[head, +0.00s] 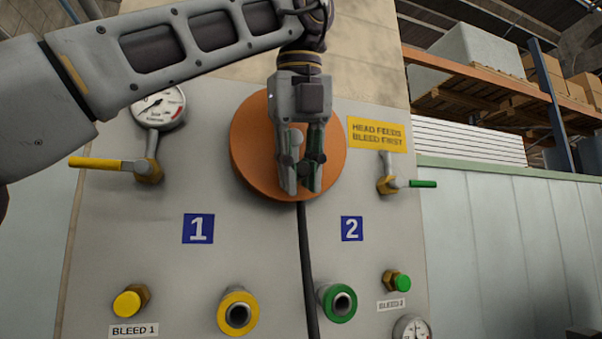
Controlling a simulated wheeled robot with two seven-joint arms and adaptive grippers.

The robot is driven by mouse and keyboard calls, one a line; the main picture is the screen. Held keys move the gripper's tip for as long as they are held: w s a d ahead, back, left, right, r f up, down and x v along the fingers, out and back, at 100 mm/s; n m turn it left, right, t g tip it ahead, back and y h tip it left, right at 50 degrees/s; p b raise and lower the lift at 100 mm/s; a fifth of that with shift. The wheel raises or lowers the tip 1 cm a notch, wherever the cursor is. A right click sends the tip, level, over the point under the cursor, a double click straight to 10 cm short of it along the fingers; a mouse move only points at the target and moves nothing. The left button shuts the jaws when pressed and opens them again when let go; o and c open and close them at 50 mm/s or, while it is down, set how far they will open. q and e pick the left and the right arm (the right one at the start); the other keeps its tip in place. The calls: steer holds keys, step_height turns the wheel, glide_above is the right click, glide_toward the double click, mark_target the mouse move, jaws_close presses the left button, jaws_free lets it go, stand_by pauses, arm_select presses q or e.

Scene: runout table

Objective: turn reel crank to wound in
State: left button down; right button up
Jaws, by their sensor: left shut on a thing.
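The orange reel (254,165) is mounted on the upper middle of a grey panel. A black hose (306,260) hangs straight down from it. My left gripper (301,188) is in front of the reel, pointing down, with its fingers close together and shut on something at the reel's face. The crank itself is hidden behind the gripper and fingers, so its angle cannot be told. My right gripper is not in view.
A yellow lever valve (110,163) and a gauge (160,107) are left of the reel. A green lever valve (395,184) and a yellow sign (377,134) are right. Yellow (238,313) and green (337,302) ports flank the hose below.

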arm_select(q)
steer(key=shift+f, duration=0.1)
stand_by(0.3)
steer(key=c, duration=1.3)
jaws_free()
steer(key=shift+o, duration=0.2)
steer(key=shift+s+r, duration=0.15)
steer(key=shift+r, duration=0.2)
steer(key=shift+s+r, duration=0.15)
steer(key=shift+r, duration=0.15)
steer(key=s, duration=1.2)
steer(key=shift+f, duration=0.1)
